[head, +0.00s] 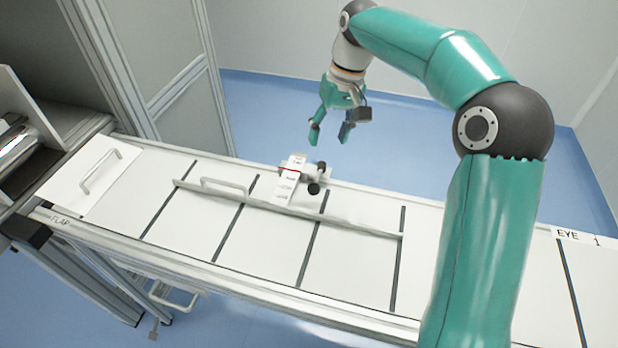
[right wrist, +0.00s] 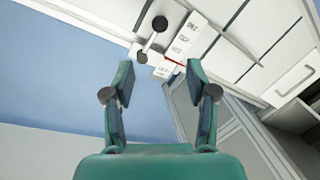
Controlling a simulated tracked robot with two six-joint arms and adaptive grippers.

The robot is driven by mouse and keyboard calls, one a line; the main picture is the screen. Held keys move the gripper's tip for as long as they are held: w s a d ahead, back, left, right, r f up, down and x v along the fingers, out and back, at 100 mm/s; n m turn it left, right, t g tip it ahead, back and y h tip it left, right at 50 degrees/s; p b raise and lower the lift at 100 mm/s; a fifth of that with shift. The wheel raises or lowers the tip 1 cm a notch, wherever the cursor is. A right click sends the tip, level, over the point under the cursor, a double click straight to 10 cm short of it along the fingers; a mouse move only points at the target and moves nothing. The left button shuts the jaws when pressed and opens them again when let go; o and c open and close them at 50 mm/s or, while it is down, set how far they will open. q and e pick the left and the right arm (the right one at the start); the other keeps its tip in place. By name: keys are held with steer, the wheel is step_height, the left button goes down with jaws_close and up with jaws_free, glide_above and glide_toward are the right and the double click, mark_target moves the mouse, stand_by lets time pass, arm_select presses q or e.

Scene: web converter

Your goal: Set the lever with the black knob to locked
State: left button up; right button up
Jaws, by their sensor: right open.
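The lever's round black knob (head: 314,188) sits beside a white label plate (head: 292,172) near the far edge of the white table. In the right wrist view the knob (right wrist: 160,23) is at the top, on a short pale arm leading to a grey pivot (right wrist: 142,57). The plate (right wrist: 198,38) carries small dark text, too small to read surely, and a red line. My right gripper (head: 330,130) is open and empty, beyond the table's far edge and apart from the lever. In its wrist view the fingers (right wrist: 160,78) are spread below the lever. My left gripper is out of view.
A long pale rail (head: 340,223) with a handle (head: 225,188) crosses the table in front of the lever. A white panel with a handle (head: 95,172) lies at the left end, next to a cabinet (head: 150,60). Blue floor (head: 260,120) lies beyond the table.

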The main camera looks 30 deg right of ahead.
mark_target(315, 184)
steer(key=a+f, duration=0.1)
steer(key=f, duration=0.4)
steer(key=a+f, duration=0.1)
steer(key=f, duration=0.4)
steer(key=a+f, duration=0.1)
steer(key=f, duration=0.4)
steer(key=shift+w+f+p, duration=0.15)
steer(key=shift+w+p, duration=0.2)
jaws_close()
